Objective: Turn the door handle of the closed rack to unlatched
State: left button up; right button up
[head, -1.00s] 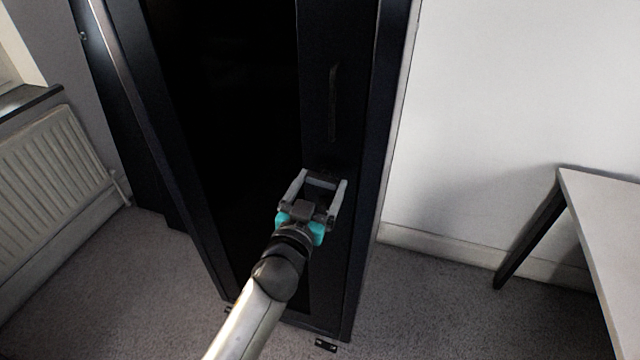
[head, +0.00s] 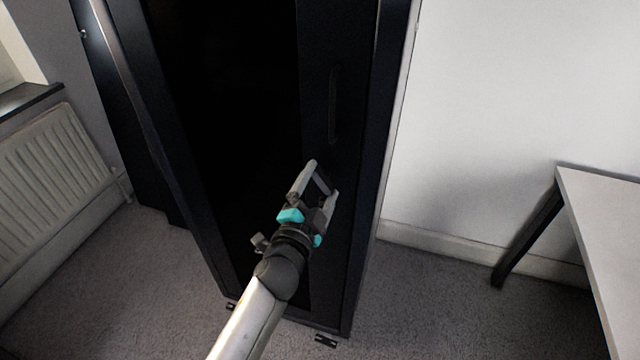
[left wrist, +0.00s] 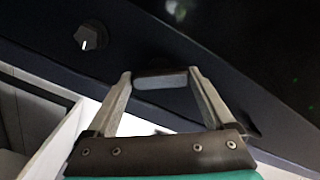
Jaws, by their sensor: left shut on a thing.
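The closed rack (head: 345,235) is a tall dark cabinet with a black door panel, in the middle of the head view. Its door handle is a short dark bar with a lighter grey face, seen in the left wrist view (left wrist: 160,79). My left gripper (head: 324,178) is at the door's right-hand strip, its fingers tilted in the head view. In the left wrist view its fingertips (left wrist: 160,76) are at the two ends of the handle, shut on it. The handle is hard to make out in the head view. My right gripper is in neither view.
A long dark slot (head: 333,105) runs up the door strip above the gripper. A round black knob with a white mark (left wrist: 91,36) shows in the wrist view. A radiator (head: 55,165) stands at left, a table (head: 610,215) at right. Carpet between rack and table is clear.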

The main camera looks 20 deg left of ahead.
pick_arm(q)
jog(key=m, duration=0.6)
jog(key=shift+m, duration=0.4)
dwell(0.4)
jog(key=o, duration=1.1)
jog(key=shift+s+a+b, duration=0.15)
jog(key=shift+s+b, duration=0.35)
jog(key=shift+s, duration=3.3)
jog(key=shift+s+a+b, duration=0.1)
jog(key=shift+s+b, duration=0.4)
jog(key=shift+s, duration=3.3)
